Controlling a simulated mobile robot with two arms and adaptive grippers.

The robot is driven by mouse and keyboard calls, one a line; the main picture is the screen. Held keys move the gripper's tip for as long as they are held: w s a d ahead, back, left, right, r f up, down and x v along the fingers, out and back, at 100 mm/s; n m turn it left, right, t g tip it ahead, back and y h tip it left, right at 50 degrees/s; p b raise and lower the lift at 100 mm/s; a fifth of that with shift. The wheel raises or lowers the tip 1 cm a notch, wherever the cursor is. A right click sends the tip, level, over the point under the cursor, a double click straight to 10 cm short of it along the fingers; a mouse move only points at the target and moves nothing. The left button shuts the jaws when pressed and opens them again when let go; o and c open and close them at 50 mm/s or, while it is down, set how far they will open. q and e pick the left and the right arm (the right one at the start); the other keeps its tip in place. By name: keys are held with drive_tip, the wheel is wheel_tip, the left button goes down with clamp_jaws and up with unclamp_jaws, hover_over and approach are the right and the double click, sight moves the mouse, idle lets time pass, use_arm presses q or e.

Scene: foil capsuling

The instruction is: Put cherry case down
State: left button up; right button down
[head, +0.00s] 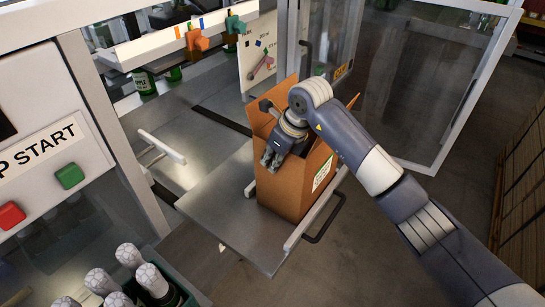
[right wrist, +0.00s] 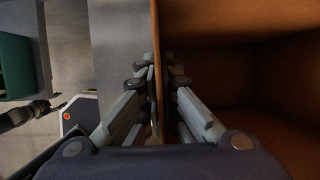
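An open-topped brown cardboard case (head: 287,197) stands upright on the grey metal platform (head: 228,215), with its flaps up. A white and green label is on its right side, too small to read, so I cannot confirm it is the cherry case. My right gripper (head: 270,160) is at the case's near left wall. In the right wrist view the gripper (right wrist: 161,75) has one finger on each side of the cardboard wall (right wrist: 158,45), pinching it. The part of the case interior (right wrist: 240,70) in view looks empty. A dark shape at the wrist view's left edge may be my left gripper.
A green crate (head: 190,296) with several foil-topped bottles stands at the lower left. A panel with green (head: 69,176) and red (head: 11,215) buttons is at the left. A glass door (head: 420,75) stands open behind the case. The platform left of the case is clear.

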drive_tip(key=c, duration=1.8)
unclamp_jaws()
drive_tip(key=shift+f, duration=0.1)
use_arm(q)
drive_tip(key=shift+s+f, duration=0.15)
drive_tip(key=shift+s, duration=0.75)
drive_tip(key=shift+w, duration=0.1)
